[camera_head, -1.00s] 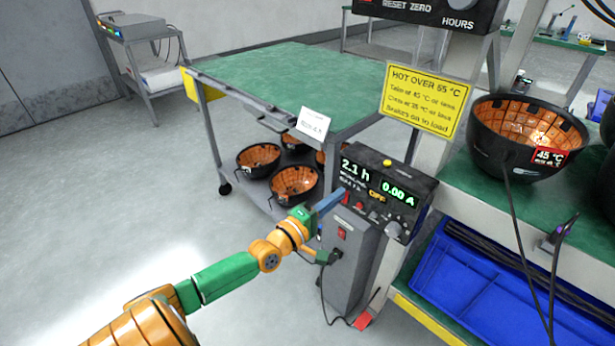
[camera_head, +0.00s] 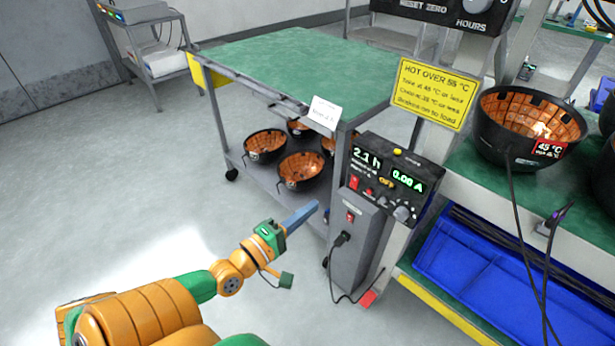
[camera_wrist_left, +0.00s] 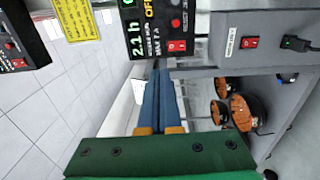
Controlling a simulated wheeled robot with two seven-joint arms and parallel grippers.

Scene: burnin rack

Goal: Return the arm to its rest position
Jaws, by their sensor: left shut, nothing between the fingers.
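My left arm comes in from the bottom left, orange and green. Its gripper (camera_head: 303,215) is shut and empty, with grey-blue fingers pointing up and right toward the grey power supply, apart from it in the head view. In the left wrist view the shut fingers (camera_wrist_left: 159,100) lie side by side with nothing held, and the supply's panel shows beyond them. My right gripper is not in view.
The power supply (camera_head: 388,180) reads 2.1 h and 0.00 A. A green-topped cart (camera_head: 290,65) holds several black-and-orange bowls below. A bowl-shaped part (camera_head: 530,125) with a 45 °C tag sits on the rack shelf, above a blue tray (camera_head: 470,265). The floor at left is clear.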

